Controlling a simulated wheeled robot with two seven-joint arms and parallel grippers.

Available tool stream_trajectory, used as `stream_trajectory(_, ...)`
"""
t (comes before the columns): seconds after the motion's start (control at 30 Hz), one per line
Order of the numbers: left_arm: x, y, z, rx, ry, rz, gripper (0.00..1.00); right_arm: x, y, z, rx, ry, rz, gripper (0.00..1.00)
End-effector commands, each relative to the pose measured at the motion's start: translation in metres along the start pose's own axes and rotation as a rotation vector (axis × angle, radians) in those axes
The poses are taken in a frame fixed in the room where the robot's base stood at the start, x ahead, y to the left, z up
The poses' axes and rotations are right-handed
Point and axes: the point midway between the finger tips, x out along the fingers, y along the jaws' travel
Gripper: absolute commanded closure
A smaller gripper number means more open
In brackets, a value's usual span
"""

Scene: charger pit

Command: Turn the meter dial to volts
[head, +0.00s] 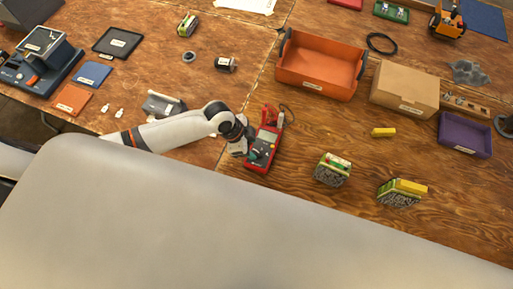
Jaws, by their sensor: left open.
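The red meter (263,148) lies on the wooden table near the picture's middle, with a small screen at its upper part and a teal dial (254,155) on its lower face. Red probes or leads (269,116) show at its top end. My left gripper (240,147) is open at the meter's left side, close to the dial. I cannot tell whether it touches the meter, and which mark the dial points to is too small to read. My right gripper does not show.
An orange bin (319,66) and a cardboard box (404,90) stand behind the meter. Two green-and-yellow packs (332,169) (402,192) and a yellow block (383,132) lie to the right. A purple tray (465,135) is further right. My large pale body fills the front.

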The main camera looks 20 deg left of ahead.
Motion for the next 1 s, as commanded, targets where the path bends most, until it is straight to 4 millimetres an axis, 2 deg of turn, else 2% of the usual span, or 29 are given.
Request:
stream_trajectory(0.1,0.021,-0.001,0.001,-0.001,0.001,-0.002,0.55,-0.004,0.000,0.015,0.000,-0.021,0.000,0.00)
stream_trajectory(0.27,0.040,0.000,0.001,-0.001,0.000,0.000,0.55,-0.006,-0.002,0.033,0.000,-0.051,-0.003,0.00)
stream_trajectory(0.4,0.046,0.000,0.000,0.001,0.000,0.000,0.55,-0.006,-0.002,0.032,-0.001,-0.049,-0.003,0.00)
stream_trajectory(0.67,0.047,0.000,0.000,0.001,0.000,0.001,0.55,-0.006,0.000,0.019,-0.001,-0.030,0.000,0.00)
stream_trajectory(0.93,0.047,0.000,0.000,0.000,0.000,0.001,0.99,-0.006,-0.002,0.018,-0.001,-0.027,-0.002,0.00)
stream_trajectory(1.0,0.047,0.000,0.000,0.001,0.000,0.001,1.00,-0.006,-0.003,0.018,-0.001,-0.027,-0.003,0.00)
